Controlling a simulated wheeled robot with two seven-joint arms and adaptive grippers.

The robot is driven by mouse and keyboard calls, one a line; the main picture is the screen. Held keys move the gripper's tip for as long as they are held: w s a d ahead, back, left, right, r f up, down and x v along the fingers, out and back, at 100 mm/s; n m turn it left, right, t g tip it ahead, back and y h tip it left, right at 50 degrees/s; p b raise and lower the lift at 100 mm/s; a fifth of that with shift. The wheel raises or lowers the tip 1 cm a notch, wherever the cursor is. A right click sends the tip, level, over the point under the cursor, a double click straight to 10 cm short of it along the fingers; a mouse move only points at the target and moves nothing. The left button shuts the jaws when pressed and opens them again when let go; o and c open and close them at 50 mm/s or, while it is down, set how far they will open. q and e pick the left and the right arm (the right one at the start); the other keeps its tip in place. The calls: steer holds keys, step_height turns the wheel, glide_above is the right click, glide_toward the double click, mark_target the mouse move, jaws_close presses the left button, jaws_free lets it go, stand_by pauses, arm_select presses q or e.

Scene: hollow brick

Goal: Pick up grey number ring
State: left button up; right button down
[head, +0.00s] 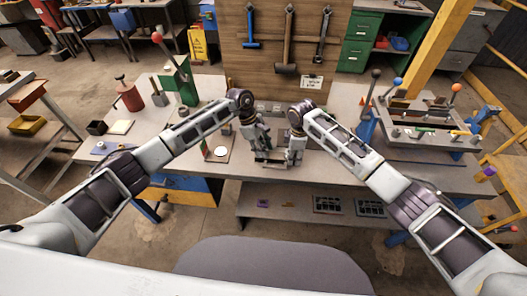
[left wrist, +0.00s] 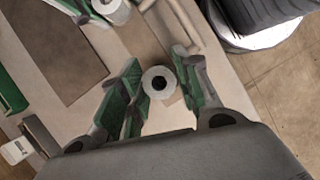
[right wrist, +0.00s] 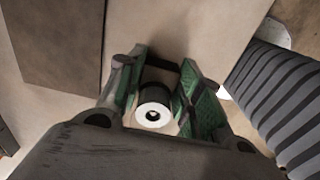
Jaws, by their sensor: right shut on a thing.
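My right gripper (head: 292,158) is low over the middle of the workbench. In the right wrist view its green-padded fingers (right wrist: 160,98) are shut on a ring-ended piece (right wrist: 140,119) with a pale face, a dark centre hole and a darker side. No number is legible on it, so I cannot tell if it is the grey number ring. My left gripper (head: 264,153) is close beside the right one. In the left wrist view its fingers (left wrist: 163,98) stand apart, with a pale grey ring (left wrist: 149,84) between them, close to both pads.
The workbench (head: 225,173) holds a red canister (head: 129,96) and a green lever press (head: 180,84) at left. A tool board (head: 265,60) rises behind. A fixture plate (head: 435,121) with coloured parts is at right. Both grippers are very close together.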

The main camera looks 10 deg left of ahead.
arm_select(q)
steer(key=c, duration=0.6)
steer(key=shift+o, duration=0.2)
steer(key=shift+r, duration=0.1)
step_height(320, 180, up, 10)
stand_by(0.5)
arm_select(e)
steer(key=c, duration=0.9)
jaws_free()
steer(key=shift+r, duration=0.1)
step_height(320, 180, up, 12)
steer(key=shift+f, duration=0.25)
stand_by(0.3)
